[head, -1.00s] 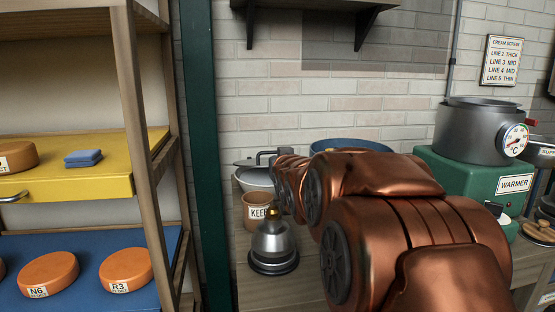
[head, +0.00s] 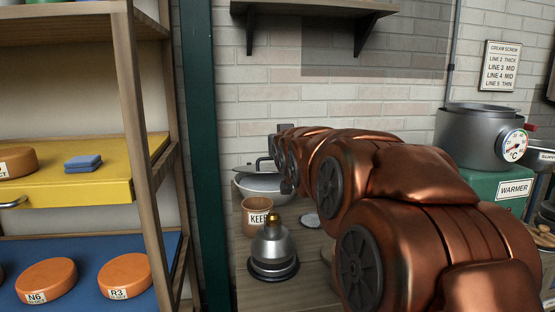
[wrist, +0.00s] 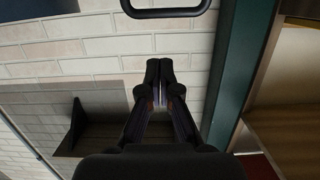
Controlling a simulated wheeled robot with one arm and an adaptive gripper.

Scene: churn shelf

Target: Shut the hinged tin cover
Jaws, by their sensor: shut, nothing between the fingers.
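A grey round metal vessel (head: 262,188) stands at the back of the counter in the head view, with a flat grey piece and a dark handle at its top. I cannot tell for sure whether this is the tin with the hinged cover, or how its cover stands. My gripper shows in the wrist view (wrist: 160,75), its two dark fingers together and empty, in front of the brick wall. A black bar handle (wrist: 165,12) crosses the top of that view, beyond the fingertips and apart from them. My arm hides much of the counter in the head view.
A silver bell-shaped weight (head: 273,250) and a brown KEEP pot (head: 250,217) stand before the vessel. A green warmer (head: 500,187) with a grey pot (head: 470,137) is at right. A wooden rack (head: 140,150) is at left. A wall shelf (head: 315,8) hangs above.

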